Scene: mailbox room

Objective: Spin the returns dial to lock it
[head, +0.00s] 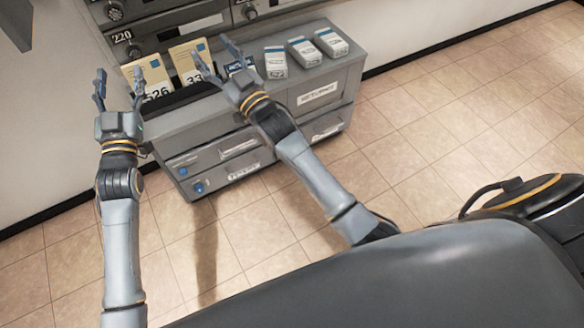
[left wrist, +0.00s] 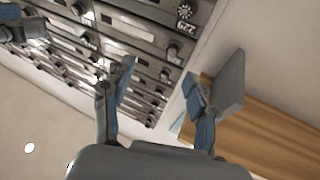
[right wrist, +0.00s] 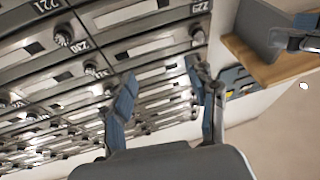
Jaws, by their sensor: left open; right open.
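A grey cabinet (head: 240,130) stands against the wall in the head view, with a label that seems to read RETURNS (head: 318,94) on its front. I cannot make out a dial beside that label. Round dials sit on the numbered mailbox doors above, one near 220 (head: 134,50). My left gripper (head: 118,88) is open and empty at the cabinet's left end. My right gripper (head: 217,55) is open above the cabinet top, close to the envelopes, with nothing seen held. The wrist views show both open, left (left wrist: 158,75) and right (right wrist: 161,72), facing mailbox doors.
Yellow envelopes (head: 187,62) stand in a dark holder on the cabinet. Several small white boxes (head: 301,51) are lined up to the right. A wooden shelf (left wrist: 270,125) shows in the left wrist view. Tiled floor (head: 440,130) is clear.

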